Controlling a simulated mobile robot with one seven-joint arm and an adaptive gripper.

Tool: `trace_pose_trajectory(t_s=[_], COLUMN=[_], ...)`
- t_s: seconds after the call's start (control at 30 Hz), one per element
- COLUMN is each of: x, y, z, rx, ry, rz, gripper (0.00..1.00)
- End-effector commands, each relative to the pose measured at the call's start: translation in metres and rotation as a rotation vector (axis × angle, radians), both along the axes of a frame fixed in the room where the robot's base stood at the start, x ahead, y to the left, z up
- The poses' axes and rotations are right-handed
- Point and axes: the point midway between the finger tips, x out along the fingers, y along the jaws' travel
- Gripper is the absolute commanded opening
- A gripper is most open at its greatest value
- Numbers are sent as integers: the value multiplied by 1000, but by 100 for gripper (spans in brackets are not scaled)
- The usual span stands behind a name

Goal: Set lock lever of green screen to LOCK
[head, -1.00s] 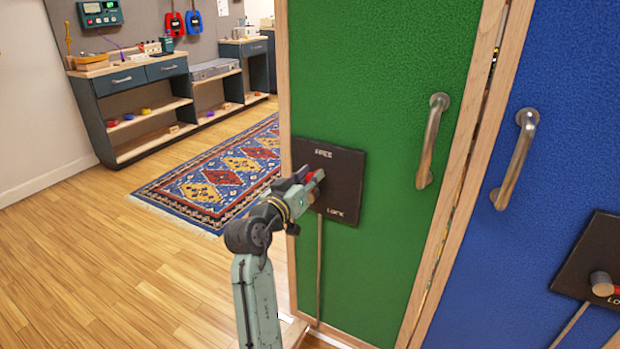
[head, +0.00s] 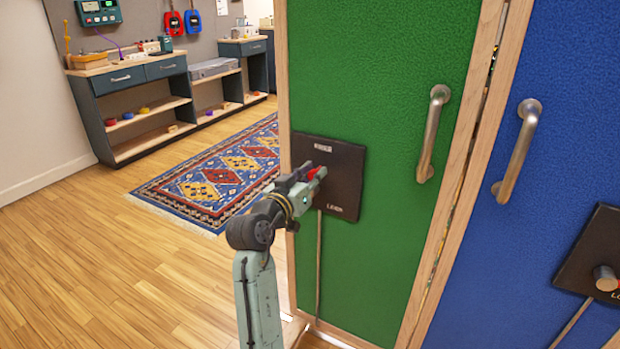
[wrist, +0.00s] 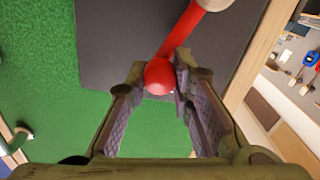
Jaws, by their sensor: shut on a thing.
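The green screen (head: 375,90) stands upright and fills the middle of the head view. A dark plate (head: 342,188) on its lower left carries a label at its top and one at its bottom; the lettering is too blurred to read surely. The lock lever (wrist: 184,36) is a red bar running from a pale round pivot (wrist: 213,3) to a red ball knob (wrist: 159,76). My gripper (head: 318,174) is at the plate, its fingers (wrist: 160,80) on either side of the knob and shut on it. In the head view my fingers hide most of the lever.
A blue screen (head: 560,130) with its own plate (head: 590,250) stands to the right. Metal handles (head: 433,130) (head: 517,150) stick out from both screens. A patterned rug (head: 215,180) and a workbench (head: 150,85) lie to the left. The wooden floor (head: 110,270) there is clear.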

Motion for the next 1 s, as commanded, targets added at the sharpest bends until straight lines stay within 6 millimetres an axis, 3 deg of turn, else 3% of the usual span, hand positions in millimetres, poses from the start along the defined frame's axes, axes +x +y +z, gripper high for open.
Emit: trace_pose_trajectory(t_s=[1.0], x=[-29], y=[-41], z=[-58], rx=[746], ry=[-505], rz=[0], gripper=[0])
